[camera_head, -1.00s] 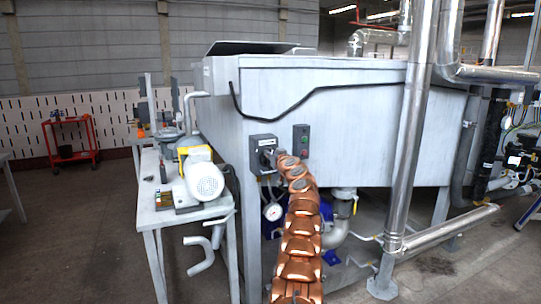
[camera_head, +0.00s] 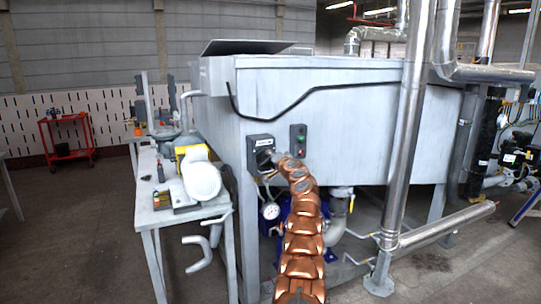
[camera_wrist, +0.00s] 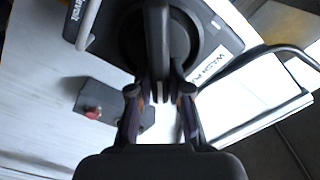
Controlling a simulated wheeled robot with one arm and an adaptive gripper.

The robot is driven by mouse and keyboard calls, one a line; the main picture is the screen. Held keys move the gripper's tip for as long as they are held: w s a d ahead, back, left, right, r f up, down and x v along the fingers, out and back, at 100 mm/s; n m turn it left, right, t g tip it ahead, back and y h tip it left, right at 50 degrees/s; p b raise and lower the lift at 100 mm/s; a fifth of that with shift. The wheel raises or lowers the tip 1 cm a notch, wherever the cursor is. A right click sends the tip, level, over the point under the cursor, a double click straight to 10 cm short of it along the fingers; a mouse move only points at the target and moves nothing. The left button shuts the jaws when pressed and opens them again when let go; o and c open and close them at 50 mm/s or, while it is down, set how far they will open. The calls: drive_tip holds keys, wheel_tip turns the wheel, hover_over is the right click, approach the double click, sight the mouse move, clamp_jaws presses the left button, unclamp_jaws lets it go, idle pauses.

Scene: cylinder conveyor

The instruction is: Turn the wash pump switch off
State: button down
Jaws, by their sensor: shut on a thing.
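The wash pump switch (camera_head: 253,143) is a dark box with a rotary knob on the grey tank's front face. In the wrist view the switch box (camera_wrist: 222,35) carries a partly visible label starting "WASH P". Its black knob handle (camera_wrist: 157,35) stands out towards the camera from a round black base. My gripper (camera_wrist: 160,90) is shut on the knob handle, with a finger on either side. In the head view my gripper (camera_head: 274,158) is at the switch, and my copper arm hides part of the area below. The exact knob angle is hard to read.
A button box (camera_head: 298,139) with green and red buttons sits right of the switch. A side table (camera_head: 152,215) with a white motor (camera_head: 203,182) stands left. A vertical steel pipe (camera_head: 408,140) stands right. A gauge (camera_head: 270,211) hangs below.

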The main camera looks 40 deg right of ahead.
drive_tip(key=m, duration=0.3)
drive_tip(key=shift+d+f+m, duration=0.15)
drive_tip(key=shift+f+m, duration=0.2)
drive_tip(key=shift+m, duration=0.05)
drive_tip(key=shift+f+m, duration=0.2)
drive_tip(key=shift+m, duration=0.7)
drive_tip(key=shift+f+m, duration=0.15)
drive_tip(key=shift+m, duration=0.75)
drive_tip(key=c, duration=1.1)
unclamp_jaws()
drive_tip(key=shift+s+r, duration=0.1)
drive_tip(key=shift+s, duration=0.25)
